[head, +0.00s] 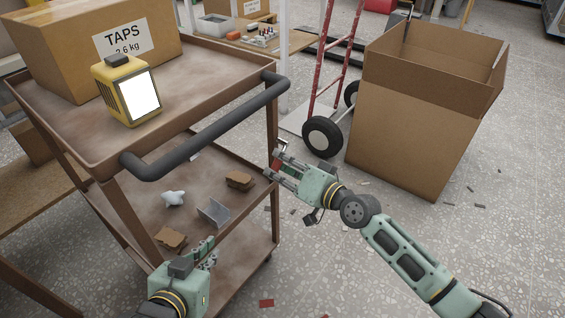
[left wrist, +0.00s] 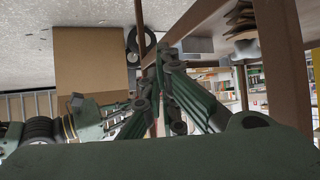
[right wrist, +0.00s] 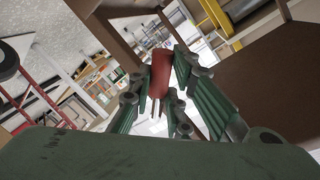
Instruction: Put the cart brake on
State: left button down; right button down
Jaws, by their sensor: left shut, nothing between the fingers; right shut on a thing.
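The brown cart (head: 78,132) stands at the left, with a dark push handle (head: 205,130) along its near side. A red lever, apparently the brake, is at the cart's right post (head: 272,125), and shows clearly in the right wrist view (right wrist: 160,72). My right gripper (head: 275,167) is shut on this red lever; its fingers lie on both sides of it. The fingers partly hide the lever in the head view. My left gripper (head: 208,246) is shut and empty, beside the lower shelf's near edge; its fingertips meet in the left wrist view (left wrist: 160,62).
A cardboard box marked TAPS (head: 60,50) and a yellow lamp (head: 127,92) stand on the cart's top. Small pieces lie on its lower shelf (head: 225,235). A large open carton (head: 410,120) and a red hand truck (head: 320,70) stand behind my right arm. Scraps dot the floor.

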jog(key=shift+s+a+r+m+p, duration=0.1)
jog(key=shift+s+r+m+p, duration=0.1)
jog(key=shift+r+m+p, duration=0.6)
jog(key=shift+s+a+r+m+g+p, duration=0.15)
jog(key=shift+m+g+p, duration=0.35)
jog(key=shift+m, duration=0.3)
pick_arm(q)
jog(key=s+a+f+g+y, duration=0.1)
jog(key=s+a+f+g, duration=0.1)
jog(key=s, duration=0.5)
jog(key=s+a+f+g+y, duration=0.1)
jog(key=s+a+f+g, duration=0.1)
jog(key=s+f+g, duration=0.2)
jog(key=shift+s+a+f+g, duration=0.3)
jog(key=shift+s+g, duration=0.6)
jog(key=shift+s, duration=0.45)
pick_arm(e)
jog(key=shift+r+m, duration=0.15)
jog(key=shift+m, duration=0.35)
jog(key=shift+s, duration=0.1)
jog(key=c, duration=1.6)
grip_release()
jog(key=shift+c, duration=0.2)
jog(key=v, duration=1.2)
